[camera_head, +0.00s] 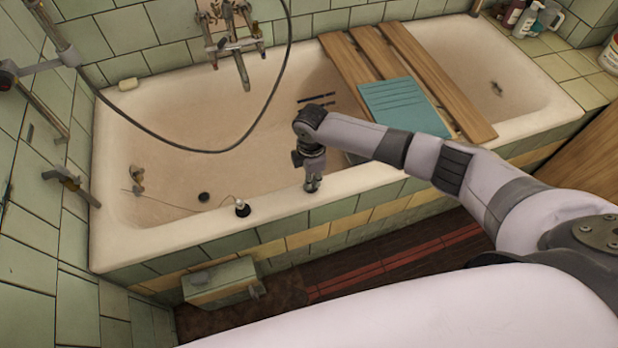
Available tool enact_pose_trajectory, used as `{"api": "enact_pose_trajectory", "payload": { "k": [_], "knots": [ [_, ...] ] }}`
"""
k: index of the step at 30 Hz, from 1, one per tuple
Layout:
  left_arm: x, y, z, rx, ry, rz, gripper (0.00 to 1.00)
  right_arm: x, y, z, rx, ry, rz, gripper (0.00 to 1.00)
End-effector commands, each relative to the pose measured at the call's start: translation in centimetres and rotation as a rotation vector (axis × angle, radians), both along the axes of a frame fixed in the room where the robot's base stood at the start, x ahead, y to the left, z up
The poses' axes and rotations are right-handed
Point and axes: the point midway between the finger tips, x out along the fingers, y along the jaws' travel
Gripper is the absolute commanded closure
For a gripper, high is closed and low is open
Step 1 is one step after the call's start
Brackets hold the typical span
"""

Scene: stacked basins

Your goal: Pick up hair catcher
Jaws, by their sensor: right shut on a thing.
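My right gripper (313,187) points down at the tub's front rim, with its fingertips close to the rim's top. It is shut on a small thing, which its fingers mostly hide. I cannot make out for certain that this is the hair catcher, and no other hair catcher shows clearly. My left gripper is not in view.
The bathtub (250,210) has a black plug (241,208) on its front rim, left of the gripper, and a dark drain (204,197) inside. Wooden slats (420,65) with a teal mat (403,104) span the tub. A tap (238,60) hangs behind.

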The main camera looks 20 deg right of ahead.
Motion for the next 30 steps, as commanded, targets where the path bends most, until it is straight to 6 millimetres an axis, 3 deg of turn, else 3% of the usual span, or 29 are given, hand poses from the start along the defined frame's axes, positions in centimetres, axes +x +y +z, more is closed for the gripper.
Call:
{"api": "enact_pose_trajectory", "payload": {
  "k": [30],
  "knots": [
    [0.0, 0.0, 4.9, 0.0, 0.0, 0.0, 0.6, 0.0, 0.0, 4.9, 0.0, 0.0, 0.0, 1.0]
  ]
}}
